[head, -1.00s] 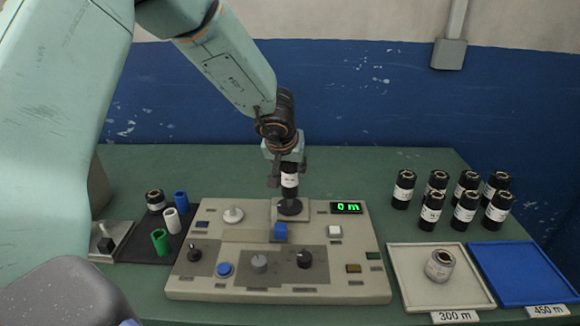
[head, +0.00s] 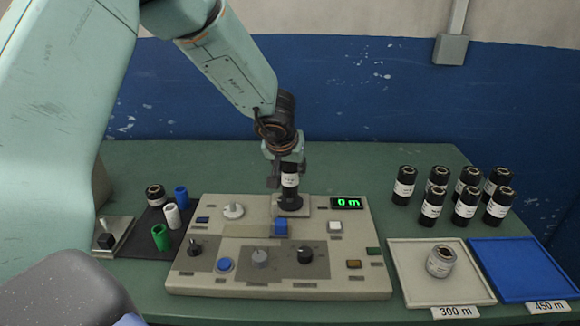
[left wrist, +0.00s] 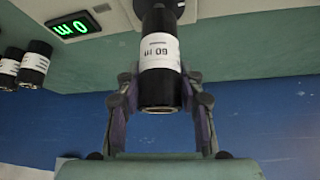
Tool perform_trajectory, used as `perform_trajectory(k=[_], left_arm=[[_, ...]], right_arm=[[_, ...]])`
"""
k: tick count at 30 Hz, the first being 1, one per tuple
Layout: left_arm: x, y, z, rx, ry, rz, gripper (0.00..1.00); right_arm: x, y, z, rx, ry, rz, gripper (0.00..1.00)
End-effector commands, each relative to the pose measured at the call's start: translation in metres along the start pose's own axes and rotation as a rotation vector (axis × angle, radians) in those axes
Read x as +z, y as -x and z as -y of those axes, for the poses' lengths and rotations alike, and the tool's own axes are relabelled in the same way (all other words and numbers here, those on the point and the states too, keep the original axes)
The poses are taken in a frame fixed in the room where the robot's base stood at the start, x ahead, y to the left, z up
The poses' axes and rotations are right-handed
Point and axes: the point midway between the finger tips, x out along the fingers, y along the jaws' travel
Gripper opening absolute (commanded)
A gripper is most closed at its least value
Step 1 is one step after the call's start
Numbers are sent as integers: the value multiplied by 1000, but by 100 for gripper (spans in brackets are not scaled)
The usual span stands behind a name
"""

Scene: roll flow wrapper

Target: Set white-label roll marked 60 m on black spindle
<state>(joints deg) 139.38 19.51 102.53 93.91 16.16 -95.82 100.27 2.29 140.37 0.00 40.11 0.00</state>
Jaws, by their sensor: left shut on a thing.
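A black roll (head: 290,181) with a white label stands upright at the black spindle (head: 290,204) at the back of the control panel. In the left wrist view the label on the roll (left wrist: 160,62) reads 60 m. My left gripper (head: 287,172) is shut on the roll from above; the left wrist view shows its fingers (left wrist: 160,92) on both sides of it. The roll's lower end is at the spindle's base, but I cannot tell whether it touches. The spindle's shaft is hidden. My right gripper is not in view.
The panel (head: 190,283) has knobs, buttons and a green display (head: 347,203) reading 0 m. Several black rolls (head: 432,203) stand at right, behind a white tray (head: 405,275) holding one roll and an empty blue tray (head: 515,270). Coloured cores (head: 172,218) stand at left.

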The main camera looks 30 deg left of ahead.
Motion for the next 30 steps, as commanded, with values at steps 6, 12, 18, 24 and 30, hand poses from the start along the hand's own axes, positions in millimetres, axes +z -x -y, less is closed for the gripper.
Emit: perform_trajectory(k=[6, 12, 18, 24, 30], left_arm=[[3, -6, 0, 0, 1, 0, 5], [6, -10, 0, 0, -1, 0, 5], [9, -14, -1, 0, 1, 0, 5], [10, -16, -1, 0, 0, 0, 5], [10, -15, -1, 0, 0, 0, 5]], right_arm=[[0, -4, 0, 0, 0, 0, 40], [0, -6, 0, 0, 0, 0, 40], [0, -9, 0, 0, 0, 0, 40], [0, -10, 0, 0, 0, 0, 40], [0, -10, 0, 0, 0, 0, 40]])
